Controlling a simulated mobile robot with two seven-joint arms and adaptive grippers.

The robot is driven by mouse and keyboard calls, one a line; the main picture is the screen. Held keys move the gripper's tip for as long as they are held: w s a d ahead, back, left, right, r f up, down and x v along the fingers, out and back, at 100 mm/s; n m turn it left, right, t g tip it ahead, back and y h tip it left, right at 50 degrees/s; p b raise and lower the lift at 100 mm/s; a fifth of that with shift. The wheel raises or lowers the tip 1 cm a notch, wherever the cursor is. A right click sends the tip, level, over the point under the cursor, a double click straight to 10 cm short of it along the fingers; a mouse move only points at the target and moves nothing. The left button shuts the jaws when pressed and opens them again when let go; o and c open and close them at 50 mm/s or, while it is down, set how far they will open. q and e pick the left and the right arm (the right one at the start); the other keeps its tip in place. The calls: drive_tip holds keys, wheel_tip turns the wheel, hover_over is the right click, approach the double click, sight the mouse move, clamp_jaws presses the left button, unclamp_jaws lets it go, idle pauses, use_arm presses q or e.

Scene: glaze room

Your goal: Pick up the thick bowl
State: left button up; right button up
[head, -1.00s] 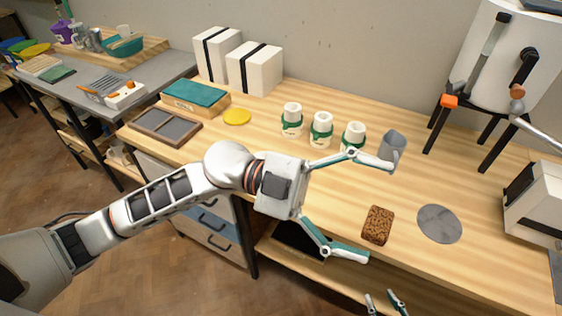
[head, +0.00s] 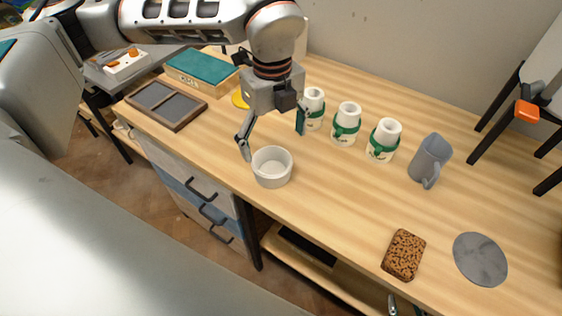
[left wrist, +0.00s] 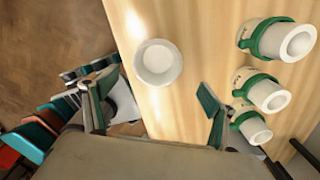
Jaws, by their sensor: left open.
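The thick bowl (head: 272,179) is white and round with a heavy rim. It stands upright on the wooden counter near its front edge and looks empty. It also shows in the left wrist view (left wrist: 158,63), ahead of the fingers. My left gripper (head: 273,136) is open and empty, just behind and above the bowl, with one finger toward the bowl's left side and the other near the leftmost jar. Its fingers also show in the left wrist view (left wrist: 150,101). My right gripper (head: 404,307) shows only its fingertips at the bottom edge, apart, with nothing between them.
Several white jars with green bands, including a middle one (head: 346,125), stand close right of my left gripper. A divided tray (head: 166,104) is at left.

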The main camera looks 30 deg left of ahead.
sight(272, 171)
use_arm(q)
drive_tip(key=f, duration=0.7)
drive_tip(key=shift+s+a+f, duration=0.2)
drive_tip(key=shift+a+f, duration=0.1)
drive_tip(key=shift+a, duration=0.05)
drive_tip(key=c, duration=1.4)
